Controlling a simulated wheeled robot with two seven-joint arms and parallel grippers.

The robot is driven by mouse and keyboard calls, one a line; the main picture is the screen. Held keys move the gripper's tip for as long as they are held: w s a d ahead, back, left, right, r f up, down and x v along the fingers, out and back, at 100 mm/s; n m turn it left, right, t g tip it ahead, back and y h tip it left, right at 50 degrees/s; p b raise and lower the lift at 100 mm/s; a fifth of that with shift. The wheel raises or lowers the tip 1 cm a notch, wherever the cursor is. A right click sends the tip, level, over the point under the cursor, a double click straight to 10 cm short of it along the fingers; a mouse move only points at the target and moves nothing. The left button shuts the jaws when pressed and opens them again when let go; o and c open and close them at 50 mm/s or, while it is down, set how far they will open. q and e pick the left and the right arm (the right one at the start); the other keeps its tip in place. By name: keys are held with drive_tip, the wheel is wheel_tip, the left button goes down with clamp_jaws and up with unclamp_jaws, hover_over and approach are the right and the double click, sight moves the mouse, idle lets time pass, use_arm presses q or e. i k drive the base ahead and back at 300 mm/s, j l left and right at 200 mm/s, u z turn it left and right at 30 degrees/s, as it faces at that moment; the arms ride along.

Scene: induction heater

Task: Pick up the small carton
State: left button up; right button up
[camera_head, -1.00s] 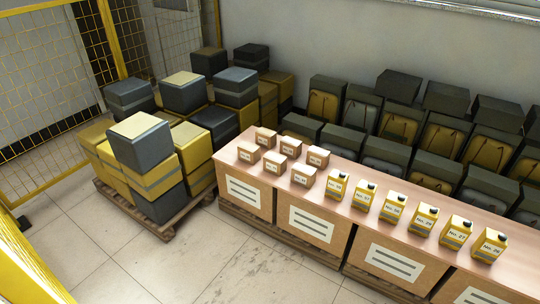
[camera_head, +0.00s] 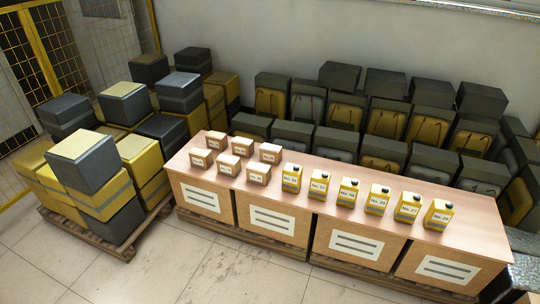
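Several small cartons stand in two rows on the left part of a long wooden counter (camera_head: 330,225). The front row holds a left carton (camera_head: 201,158), a middle carton (camera_head: 229,164) and a right carton (camera_head: 258,173). The back row holds a left carton (camera_head: 216,141), a middle carton (camera_head: 242,147) and a right carton (camera_head: 270,153). They are light brown with white labels too small to read surely. All stand upright and apart from any gripper. Neither of my grippers shows in the head view.
Yellow jugs with black caps (camera_head: 348,192) line the counter right of the cartons. Stacked grey and yellow boxes (camera_head: 84,162) stand on a pallet at left. More dark and yellow cases (camera_head: 381,121) stand behind the counter. The tiled floor (camera_head: 190,270) in front is clear.

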sight(269, 153)
drive_tip(key=i+z, duration=0.25)
drive_tip(key=i, duration=0.5)
drive_tip(key=i+j+z, duration=0.7)
drive_tip(key=j, duration=0.2)
drive_tip(key=j+z, duration=0.2)
drive_tip(key=j, duration=0.25)
drive_tip(key=j+z, duration=0.2)
drive_tip(key=j, duration=0.2)
drive_tip(key=k+j+z, duration=0.2)
drive_tip(key=j, duration=0.25)
drive_tip(key=j+z, duration=0.15)
drive_tip(key=j, duration=0.55)
drive_tip(key=k+j+z, duration=0.15)
drive_tip(key=j, duration=0.2)
